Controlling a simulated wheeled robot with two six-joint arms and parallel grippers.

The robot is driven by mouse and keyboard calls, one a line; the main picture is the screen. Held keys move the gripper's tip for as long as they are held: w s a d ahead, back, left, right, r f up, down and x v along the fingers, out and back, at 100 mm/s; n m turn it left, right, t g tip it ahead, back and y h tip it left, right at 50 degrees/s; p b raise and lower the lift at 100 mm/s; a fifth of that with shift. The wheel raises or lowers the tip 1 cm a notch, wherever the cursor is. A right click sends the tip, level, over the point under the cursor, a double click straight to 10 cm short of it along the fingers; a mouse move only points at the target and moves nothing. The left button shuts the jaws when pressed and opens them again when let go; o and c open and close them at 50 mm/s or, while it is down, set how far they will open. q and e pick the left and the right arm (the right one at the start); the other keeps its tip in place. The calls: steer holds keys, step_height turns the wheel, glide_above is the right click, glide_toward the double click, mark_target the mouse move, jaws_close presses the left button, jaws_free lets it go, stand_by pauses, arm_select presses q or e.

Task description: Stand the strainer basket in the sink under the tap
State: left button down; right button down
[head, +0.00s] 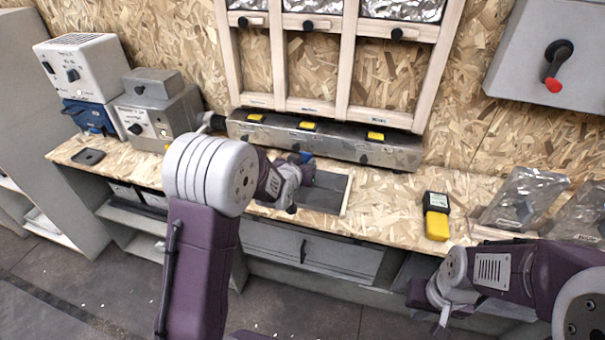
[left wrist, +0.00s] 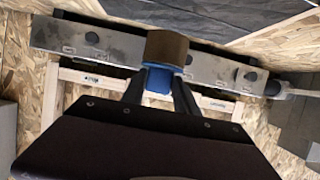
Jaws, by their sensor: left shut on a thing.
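My left gripper (head: 301,166) is over the dark grey recess of the sink (head: 322,195) in the bench top. The left wrist view shows its two dark fingers (left wrist: 158,92) shut on a blue piece with a brown block-like part (left wrist: 167,48) beyond it. I take this to be the strainer basket; in the head view only a bit of blue (head: 303,156) shows, and my arm hides the rest. I cannot make out a tap for certain. My right arm is low at the right, and I cannot tell the state of its gripper (head: 440,308).
A long metal box (head: 325,140) with yellow labels runs along the wall behind the sink. A yellow-and-black meter (head: 436,215) and plastic bags (head: 520,200) lie to the right. Grey and blue instruments (head: 88,75) stand at the left. Bare bench (head: 390,205) lies right of the sink.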

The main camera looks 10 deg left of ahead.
arm_select(q)
steer(key=shift+w+a+f, duration=0.1)
steer(key=shift+a, duration=0.1)
steer(key=shift+f+b, duration=0.45)
steer(key=shift+f, duration=1.7)
steer(key=c, duration=0.9)
jaws_free()
steer(key=shift+c, duration=0.2)
